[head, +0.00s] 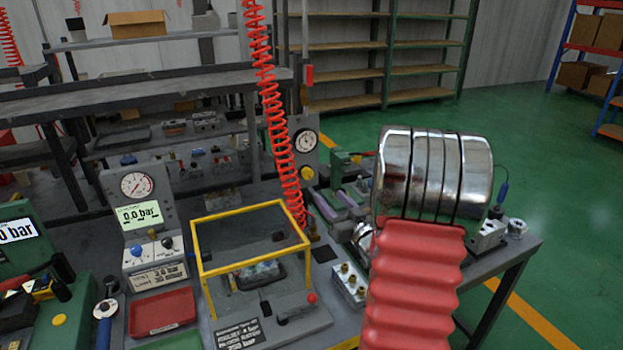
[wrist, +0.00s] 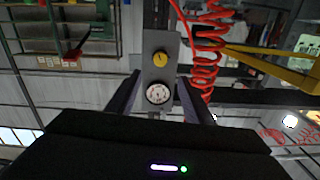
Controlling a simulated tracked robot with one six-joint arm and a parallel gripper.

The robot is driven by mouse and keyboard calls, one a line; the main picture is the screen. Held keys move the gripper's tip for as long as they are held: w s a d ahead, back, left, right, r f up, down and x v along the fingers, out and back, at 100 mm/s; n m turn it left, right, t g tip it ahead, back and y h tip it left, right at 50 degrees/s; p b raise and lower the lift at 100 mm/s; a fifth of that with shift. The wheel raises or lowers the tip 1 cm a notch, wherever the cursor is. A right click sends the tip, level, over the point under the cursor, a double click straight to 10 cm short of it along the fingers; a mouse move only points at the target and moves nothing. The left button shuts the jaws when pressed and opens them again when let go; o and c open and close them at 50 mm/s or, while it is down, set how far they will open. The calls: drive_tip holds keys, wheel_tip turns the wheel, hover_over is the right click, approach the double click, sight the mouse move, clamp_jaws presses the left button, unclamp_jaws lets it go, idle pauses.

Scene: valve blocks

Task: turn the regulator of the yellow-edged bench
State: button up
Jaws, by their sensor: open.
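A yellow round regulator knob (wrist: 160,59) sits on a grey panel with a white dial gauge (wrist: 158,94), in the middle of the upside-down wrist view. In the head view a yellow knob (head: 307,173) shows under a gauge (head: 305,141) on a grey upright panel, behind the red coiled hose. My gripper (wrist: 158,76) is open and empty, one dark finger on each side of the panel in the picture. The knob appears beyond the fingertips, apart from them; the exact distance cannot be told.
The red coiled hose (head: 281,130) hangs left of the knob in the head view. A yellow-framed clear box (head: 250,203) stands on the front bench. A gauge unit (head: 140,200) stands at left. Green floor (head: 420,122) is open behind the bench.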

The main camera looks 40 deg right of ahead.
sight(309, 175)
drive_tip(key=shift+w, duration=0.15)
drive_tip(key=x, duration=1.3)
drive_tip(key=shift+w+d, duration=0.15)
drive_tip(key=shift+w, duration=0.1)
drive_tip(key=c, duration=1)
drive_tip(key=shift+s+d, duration=0.15)
drive_tip(key=shift+c, duration=0.2)
